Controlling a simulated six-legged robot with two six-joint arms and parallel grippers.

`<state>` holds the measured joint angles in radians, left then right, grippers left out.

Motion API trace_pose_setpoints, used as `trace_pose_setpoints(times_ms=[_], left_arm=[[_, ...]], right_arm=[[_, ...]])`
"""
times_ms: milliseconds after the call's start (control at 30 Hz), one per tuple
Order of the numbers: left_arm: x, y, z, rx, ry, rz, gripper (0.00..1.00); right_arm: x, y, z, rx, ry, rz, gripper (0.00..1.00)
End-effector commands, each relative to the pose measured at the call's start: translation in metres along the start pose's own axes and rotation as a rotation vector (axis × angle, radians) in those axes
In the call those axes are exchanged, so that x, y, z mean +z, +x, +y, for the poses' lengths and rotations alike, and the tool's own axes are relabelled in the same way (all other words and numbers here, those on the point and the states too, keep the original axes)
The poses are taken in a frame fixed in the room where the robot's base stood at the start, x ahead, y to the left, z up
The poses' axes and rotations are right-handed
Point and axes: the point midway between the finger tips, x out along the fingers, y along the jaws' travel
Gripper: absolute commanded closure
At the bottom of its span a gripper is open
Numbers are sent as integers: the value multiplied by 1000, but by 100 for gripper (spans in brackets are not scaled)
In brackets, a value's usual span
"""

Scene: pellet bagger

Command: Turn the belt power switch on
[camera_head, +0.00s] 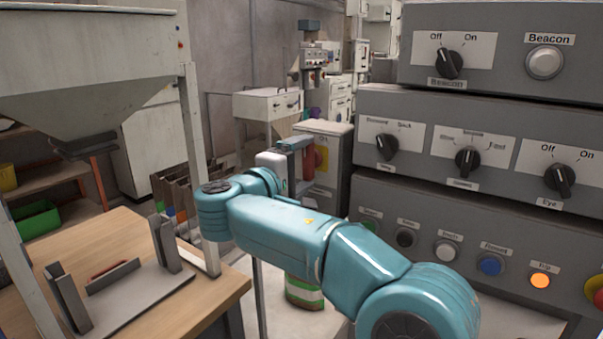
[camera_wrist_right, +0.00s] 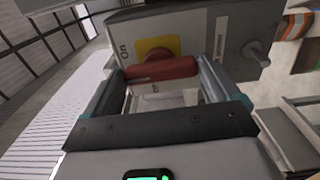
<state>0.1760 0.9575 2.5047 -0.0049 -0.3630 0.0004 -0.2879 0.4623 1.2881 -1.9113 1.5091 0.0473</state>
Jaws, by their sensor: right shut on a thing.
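The belt power switch has a red handle (camera_wrist_right: 162,70) on a yellow plate (camera_wrist_right: 158,47), set on a grey box. My right gripper (camera_wrist_right: 165,78) is shut on the red handle, with one finger at each end of it in the right wrist view. An "On" label stands left of the plate there; a label below the handle is too small to read. In the head view the right gripper (camera_head: 303,160) is at the box, with the red handle (camera_head: 293,143) and yellow plate (camera_head: 321,159) partly showing behind it. My left gripper is not in view.
A dark control panel (camera_head: 380,187) with knobs, buttons and a lit orange button (camera_head: 540,281) stands close on the right. A wooden table (camera_head: 120,235) with a metal fixture stands at left, under a large hopper (camera_head: 90,60).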

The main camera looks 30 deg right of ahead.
Motion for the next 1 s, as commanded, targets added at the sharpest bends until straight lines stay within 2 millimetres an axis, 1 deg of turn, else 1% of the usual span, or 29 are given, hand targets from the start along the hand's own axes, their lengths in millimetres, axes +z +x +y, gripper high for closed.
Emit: trace_pose_setpoints(times_ms=[100, 600, 633, 667, 867, 1000], left_arm=[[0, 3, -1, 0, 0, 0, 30], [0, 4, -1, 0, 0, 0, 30], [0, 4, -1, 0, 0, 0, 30], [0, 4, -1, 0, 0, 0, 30], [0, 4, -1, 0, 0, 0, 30], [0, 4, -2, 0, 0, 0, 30]], right_arm=[[0, 0, -1, 0, 26, 0, 41], [0, 0, 0, 0, 44, 1, 41], [0, 0, 0, 0, 44, 1, 7], [0, 0, 0, 0, 44, 1, 0], [0, 0, 0, 0, 42, 0, 0], [0, -8, 0, 0, 41, 2, 0]])
